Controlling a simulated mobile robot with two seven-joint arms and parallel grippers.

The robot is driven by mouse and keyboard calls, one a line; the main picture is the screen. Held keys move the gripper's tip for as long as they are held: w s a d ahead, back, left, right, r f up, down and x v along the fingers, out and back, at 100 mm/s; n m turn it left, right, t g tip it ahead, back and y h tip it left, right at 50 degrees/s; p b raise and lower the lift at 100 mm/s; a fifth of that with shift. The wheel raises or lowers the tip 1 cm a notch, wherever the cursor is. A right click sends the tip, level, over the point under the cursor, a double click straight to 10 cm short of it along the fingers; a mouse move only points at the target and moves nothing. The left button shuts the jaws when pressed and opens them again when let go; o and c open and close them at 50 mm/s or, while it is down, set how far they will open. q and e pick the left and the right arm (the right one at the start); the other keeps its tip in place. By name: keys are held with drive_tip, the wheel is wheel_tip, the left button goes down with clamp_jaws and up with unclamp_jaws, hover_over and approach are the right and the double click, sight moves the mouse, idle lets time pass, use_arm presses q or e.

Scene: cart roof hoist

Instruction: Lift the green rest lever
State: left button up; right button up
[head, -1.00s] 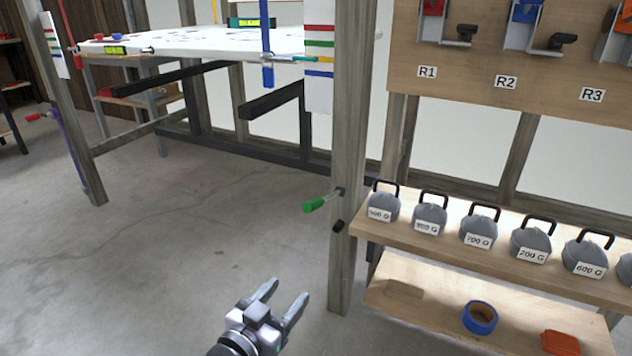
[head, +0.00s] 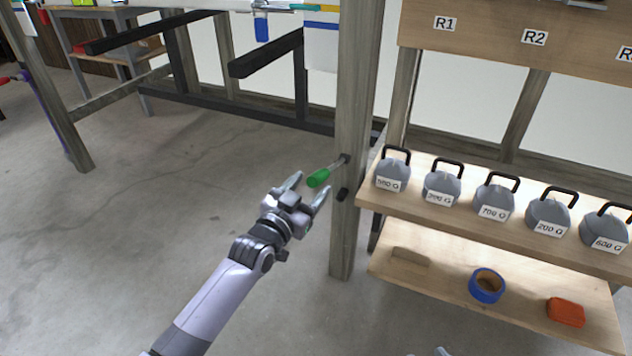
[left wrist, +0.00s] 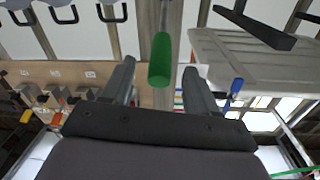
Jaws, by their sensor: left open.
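The green rest lever (head: 318,178) sticks out from the wooden post (head: 357,120) on a thin metal rod, its green grip pointing left and slightly down. My left gripper (head: 311,185) is open, with its fingertips close to the green grip. In the left wrist view the green grip (left wrist: 160,60) appears between the two open fingers (left wrist: 159,72), apart from both. I cannot tell how deep it sits between them. Grey tips at the bottom edge of the head view seem to be my right gripper (head: 430,352); most of it is out of frame.
A shelf (head: 400,205) with several grey labelled weights (head: 442,188) stands right of the post. A blue tape roll (head: 487,286) and an orange block (head: 566,312) lie on the lower shelf. A short black peg (head: 343,195) sits below the lever.

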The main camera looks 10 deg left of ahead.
use_arm(q)
drive_tip(key=shift+b+x, duration=0.5)
drive_tip(key=shift+x, duration=1.25)
drive_tip(key=shift+r, duration=0.1)
clamp_jaws()
